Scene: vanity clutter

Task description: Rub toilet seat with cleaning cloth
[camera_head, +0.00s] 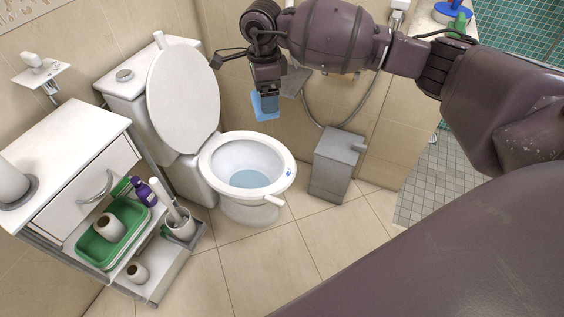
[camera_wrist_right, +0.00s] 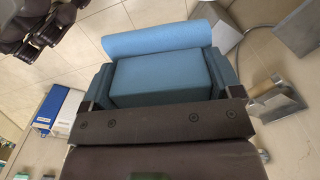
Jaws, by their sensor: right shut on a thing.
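The white toilet (camera_head: 183,100) stands against the back wall with its round lid raised. Its toilet seat (camera_head: 205,168) lies flat around the bowl, with blue water inside. A small blue mark shows on the right side of the seat. My right gripper (camera_head: 265,92) points down above and behind the seat's right part, clear of it. It is shut on the blue cleaning cloth (camera_head: 266,106), which hangs below the fingers. In the right wrist view, the cloth (camera_wrist_right: 160,40) fills the space between the fingers.
A grey bin (camera_head: 338,165) stands right of the toilet. A white cabinet (camera_head: 68,150) with a green tray (camera_head: 82,245), paper rolls and a purple bottle (camera_head: 145,193) is at the left. A hose (camera_head: 313,118) hangs on the wall. The tiled floor in front is clear.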

